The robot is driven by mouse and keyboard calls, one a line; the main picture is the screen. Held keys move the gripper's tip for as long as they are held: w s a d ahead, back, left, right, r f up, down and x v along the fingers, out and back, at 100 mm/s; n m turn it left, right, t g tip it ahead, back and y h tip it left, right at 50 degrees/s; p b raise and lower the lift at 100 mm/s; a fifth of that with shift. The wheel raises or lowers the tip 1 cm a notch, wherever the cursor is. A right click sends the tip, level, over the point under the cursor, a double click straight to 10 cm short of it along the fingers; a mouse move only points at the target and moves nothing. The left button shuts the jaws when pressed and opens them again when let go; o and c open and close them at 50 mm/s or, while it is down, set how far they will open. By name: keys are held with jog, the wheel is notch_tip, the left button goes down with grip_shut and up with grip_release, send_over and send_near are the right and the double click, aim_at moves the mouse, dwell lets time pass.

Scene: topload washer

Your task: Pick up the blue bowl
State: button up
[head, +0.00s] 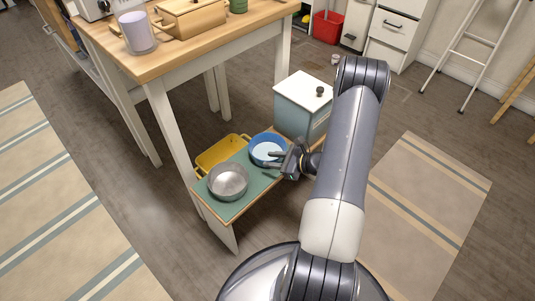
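The blue bowl (262,140) stands on a low green-topped shelf, with a pale blue inside and a darker blue rim. My gripper (270,161) reaches in from the right, at the bowl's near right side. Its two dark fingers point left and look apart, one over the bowl in the picture and one just below it. I cannot tell whether either finger touches the bowl. The near right part of the bowl's rim is hidden behind the gripper.
A metal bowl (228,181) stands in front of the blue bowl on the shelf (226,210). A yellow basket (211,154) is behind, left. A white-topped box (304,90) with a dark knob stands behind, right. The wooden table (172,62) rises above, left.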

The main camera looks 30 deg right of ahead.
aim_at(263, 160)
jog(key=x, duration=0.2)
jog(key=b+x, duration=0.1)
jog(key=x, duration=0.1)
jog(key=shift+w+a+f, duration=0.15)
jog(key=shift+w+f, duration=0.05)
jog(key=shift+f, duration=0.15)
grip_shut()
